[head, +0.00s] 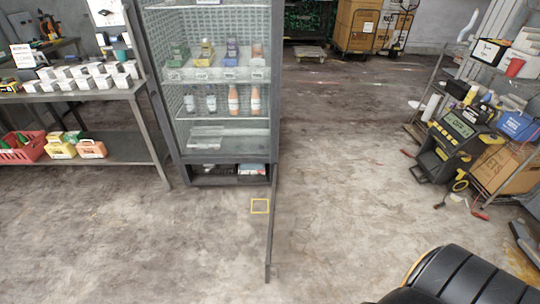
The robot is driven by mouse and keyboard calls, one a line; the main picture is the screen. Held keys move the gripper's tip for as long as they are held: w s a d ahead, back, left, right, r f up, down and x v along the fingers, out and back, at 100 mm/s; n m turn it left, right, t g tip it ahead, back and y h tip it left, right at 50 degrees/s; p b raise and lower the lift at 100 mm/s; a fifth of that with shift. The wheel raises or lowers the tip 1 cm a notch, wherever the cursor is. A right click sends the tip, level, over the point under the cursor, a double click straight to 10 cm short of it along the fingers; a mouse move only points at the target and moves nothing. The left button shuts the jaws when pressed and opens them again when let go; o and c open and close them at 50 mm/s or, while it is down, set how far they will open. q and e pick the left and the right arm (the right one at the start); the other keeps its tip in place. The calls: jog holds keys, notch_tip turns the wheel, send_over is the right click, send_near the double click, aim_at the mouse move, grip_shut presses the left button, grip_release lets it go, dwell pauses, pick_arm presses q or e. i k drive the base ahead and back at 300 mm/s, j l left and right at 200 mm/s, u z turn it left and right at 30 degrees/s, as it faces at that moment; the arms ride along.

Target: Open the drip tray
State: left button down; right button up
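A tall grey display cabinet (180,120) with lit shelves stands left of centre. At its foot is a dark, low opening (220,172) with a few small pale and reddish items showing in it. I cannot tell for sure which part is the drip tray. A thin grey door panel, seen nearly edge-on (271,230), stands out from the cabinet's right side toward me. Neither gripper is in view; a black ribbed part of what seems to be my own arm shows at the lower right.
A metal table (140,92) with white boxes stands at the left. A cluttered rack (480,110) stands at the right. The concrete floor between is clear.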

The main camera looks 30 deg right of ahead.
aim_at(252, 165)
jog(key=k+l+z, duration=0.15)
jog(key=l, duration=0.25)
jog(key=k+l+z, duration=0.15)
jog(key=l, duration=0.3)
jog(key=k+l+z, duration=0.15)
jog(key=l, duration=0.3)
jog(key=i, duration=0.05)
